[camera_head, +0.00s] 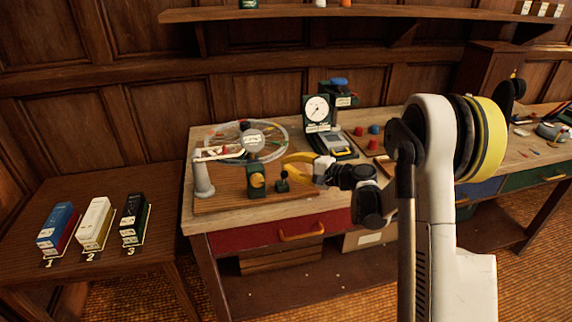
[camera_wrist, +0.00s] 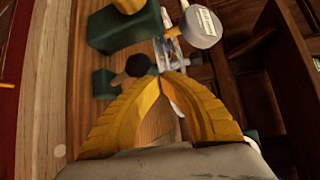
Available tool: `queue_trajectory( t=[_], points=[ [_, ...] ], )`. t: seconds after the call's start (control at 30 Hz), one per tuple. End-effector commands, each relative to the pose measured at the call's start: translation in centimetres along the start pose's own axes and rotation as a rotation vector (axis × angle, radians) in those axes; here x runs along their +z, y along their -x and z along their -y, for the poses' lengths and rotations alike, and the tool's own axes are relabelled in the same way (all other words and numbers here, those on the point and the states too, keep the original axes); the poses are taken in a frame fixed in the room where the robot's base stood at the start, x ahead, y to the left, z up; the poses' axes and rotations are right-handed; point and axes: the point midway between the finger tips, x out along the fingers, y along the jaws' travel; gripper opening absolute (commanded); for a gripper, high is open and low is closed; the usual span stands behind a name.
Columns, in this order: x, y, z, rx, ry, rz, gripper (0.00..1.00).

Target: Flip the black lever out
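A small green block (camera_head: 282,187) with a black knob (camera_head: 282,174), which looks like the black lever, stands on the wooden board at the near edge of the workbench. In the wrist view the black knob (camera_wrist: 140,65) sticks out from the green block (camera_wrist: 103,83), just ahead and left of my fingertips. My gripper (camera_head: 286,165) has yellow fingers and is beside the knob. In the wrist view the fingertips (camera_wrist: 165,76) meet with nothing visible between them. I cannot tell whether they touch the knob.
A larger green block with a yellow disc (camera_head: 257,180) stands left of the lever. Behind it is a spoked wheel (camera_head: 284,133) with a grey hub. A green dial gauge (camera_head: 318,109) stands behind right.

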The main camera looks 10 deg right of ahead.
Motion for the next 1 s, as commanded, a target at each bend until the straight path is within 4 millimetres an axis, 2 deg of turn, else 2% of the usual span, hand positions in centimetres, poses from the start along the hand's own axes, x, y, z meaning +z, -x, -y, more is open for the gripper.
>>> queue_trajectory(
  t=[0.4, 1.0],
  points=[
    [1.0, 1.2, -0.4, 0.000, 0.000, 0.000, 0.00],
    [1.4, 1.3, -0.5, 0.001, 0.000, 0.005, 0.00]
  ],
)
